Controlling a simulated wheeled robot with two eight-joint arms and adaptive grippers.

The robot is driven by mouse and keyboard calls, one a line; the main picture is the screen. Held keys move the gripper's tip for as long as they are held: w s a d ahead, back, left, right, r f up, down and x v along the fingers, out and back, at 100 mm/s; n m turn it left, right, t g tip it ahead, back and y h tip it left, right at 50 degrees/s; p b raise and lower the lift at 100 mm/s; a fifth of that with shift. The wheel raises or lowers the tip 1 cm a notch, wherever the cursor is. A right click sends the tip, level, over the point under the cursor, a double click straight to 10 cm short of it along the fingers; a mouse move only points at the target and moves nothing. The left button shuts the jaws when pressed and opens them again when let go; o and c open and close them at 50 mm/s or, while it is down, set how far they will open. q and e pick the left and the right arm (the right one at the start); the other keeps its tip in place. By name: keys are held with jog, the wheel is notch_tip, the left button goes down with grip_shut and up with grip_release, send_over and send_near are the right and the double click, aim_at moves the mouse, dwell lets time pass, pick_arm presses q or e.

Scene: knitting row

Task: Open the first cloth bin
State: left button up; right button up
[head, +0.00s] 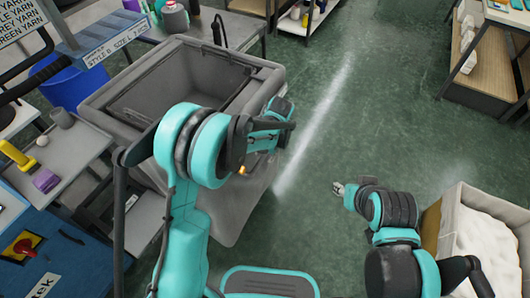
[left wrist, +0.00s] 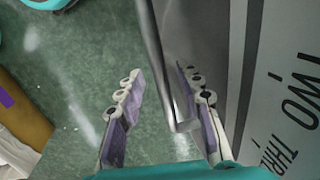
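A large grey bin (head: 98,100) with a recessed, open-looking top stands left of centre in the head view. In the left wrist view its side panel (left wrist: 215,35) shows printed words including "TWO", and a metal bar (left wrist: 153,45) runs along its edge. My left gripper (left wrist: 160,74) is open, with one finger on each side of this bar; I cannot tell whether it touches. In the head view my left arm crosses in front of the bin and its fingers are mostly hidden. My right gripper (head: 338,188) is over the floor, apart from the bin, its fingers too small to judge.
A grey side table (head: 85,150) with a yellow tool (head: 17,155) and a purple block (head: 45,180) stands at the left. A blue bin (head: 75,82) is behind it. A box with white material (head: 485,240) stands at the lower right. The green floor (head: 350,110) between is clear.

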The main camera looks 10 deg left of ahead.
pick_arm(q)
notch_tip(320, 180, up, 12)
jog(key=d, duration=0.2)
jog(key=shift+s, duration=0.45)
jog(key=shift+f, duration=0.15)
